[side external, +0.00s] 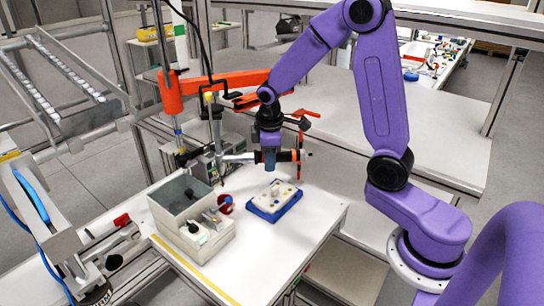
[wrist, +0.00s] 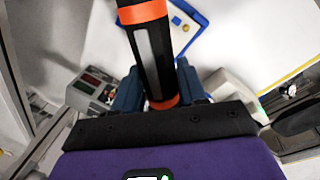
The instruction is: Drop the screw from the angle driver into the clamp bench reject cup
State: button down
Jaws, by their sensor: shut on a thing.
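My gripper (side external: 269,163) is above the white bench and shut on the angle driver (side external: 290,156), a black tool with orange bands lying about level between the jaws. In the wrist view the blue fingers of my gripper (wrist: 157,85) sit either side of the driver (wrist: 153,45), whose upper end leaves the picture. I cannot make out a screw on it. A small red round holder (side external: 226,204) stands beside a grey open-topped bin (side external: 165,216) on the bench; I cannot tell which thing is the reject cup.
A blue tray (side external: 262,214) with a white insert and small parts lies below my gripper; it also shows in the wrist view (wrist: 202,18). A white box with knobs (side external: 208,242) adjoins the bin. An orange arm (side external: 215,83) on a post stands behind. The bench's right front is clear.

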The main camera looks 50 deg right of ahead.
jog(key=shift+f, duration=0.1)
jog(key=shift+f, duration=0.55)
jog(key=shift+f, duration=2.85)
jog(key=shift+r, duration=0.1)
jog(key=shift+r, duration=4.95)
jog(key=shift+s, duration=0.15)
